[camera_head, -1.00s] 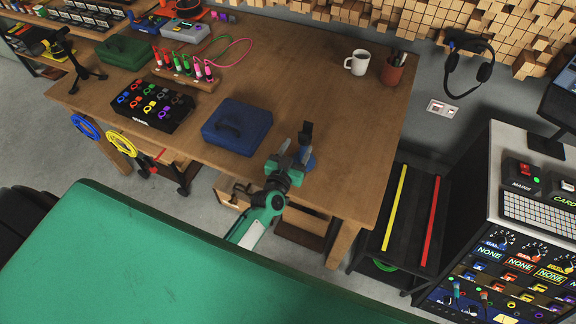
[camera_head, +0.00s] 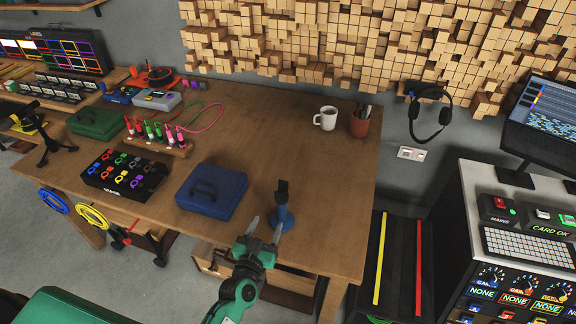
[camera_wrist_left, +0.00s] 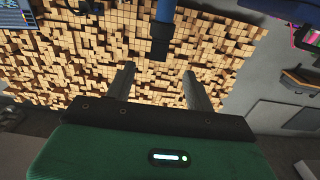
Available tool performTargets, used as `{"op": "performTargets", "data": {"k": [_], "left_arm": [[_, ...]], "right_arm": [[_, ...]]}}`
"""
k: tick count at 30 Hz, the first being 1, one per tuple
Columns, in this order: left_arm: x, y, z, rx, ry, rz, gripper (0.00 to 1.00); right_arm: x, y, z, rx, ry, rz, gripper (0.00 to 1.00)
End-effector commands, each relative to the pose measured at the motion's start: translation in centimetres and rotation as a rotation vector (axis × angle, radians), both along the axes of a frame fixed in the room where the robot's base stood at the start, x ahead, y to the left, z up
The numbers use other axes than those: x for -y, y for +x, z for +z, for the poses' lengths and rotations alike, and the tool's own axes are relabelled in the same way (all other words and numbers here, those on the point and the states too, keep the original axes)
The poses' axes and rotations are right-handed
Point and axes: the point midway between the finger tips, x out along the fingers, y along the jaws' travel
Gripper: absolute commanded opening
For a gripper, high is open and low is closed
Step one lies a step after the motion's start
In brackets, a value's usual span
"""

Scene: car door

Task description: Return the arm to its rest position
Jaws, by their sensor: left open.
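My left gripper (camera_head: 266,228) is at the front edge of the wooden table in the head view. Its two fingers are spread apart with nothing between them. A small blue stand with a black top (camera_head: 282,211) stands upright on the table just beyond the fingertips. The same blue and black object shows at the top of the left wrist view (camera_wrist_left: 160,38), beyond the open fingers. My green left arm comes up from the bottom of the head view. My right gripper is not in view.
A blue case (camera_head: 211,191) lies left of the gripper on the wooden table (camera_head: 325,180). A white mug (camera_head: 325,118) and a red pen cup (camera_head: 360,122) stand at the back. A control console (camera_head: 520,245) stands at the right. The table's right part is mostly clear.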

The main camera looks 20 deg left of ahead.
Motion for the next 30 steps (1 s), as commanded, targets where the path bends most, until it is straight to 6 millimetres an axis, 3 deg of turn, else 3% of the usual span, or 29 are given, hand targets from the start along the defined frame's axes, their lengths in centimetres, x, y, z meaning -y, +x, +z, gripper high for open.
{"op": "performTargets", "data": {"k": [5,11,15,20,30], "left_arm": [[0.1,-0.1,0.0,-0.006,0.0,-0.009,0.54],[1.9,-1.7,0.2,-0.117,0.012,-0.133,0.54],[3.3,-4.3,0.0,-0.281,0.036,-0.249,0.54],[3.6,-8.3,-0.4,-0.5,0.071,-0.322,0.54],[0.5,-17.6,-0.2,-0.952,0.135,-0.268,0.54]], "right_arm": [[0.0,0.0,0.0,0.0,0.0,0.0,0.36],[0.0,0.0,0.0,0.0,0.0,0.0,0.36],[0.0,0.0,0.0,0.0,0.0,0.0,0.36],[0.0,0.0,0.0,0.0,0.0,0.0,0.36],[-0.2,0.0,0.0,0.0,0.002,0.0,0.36]]}}
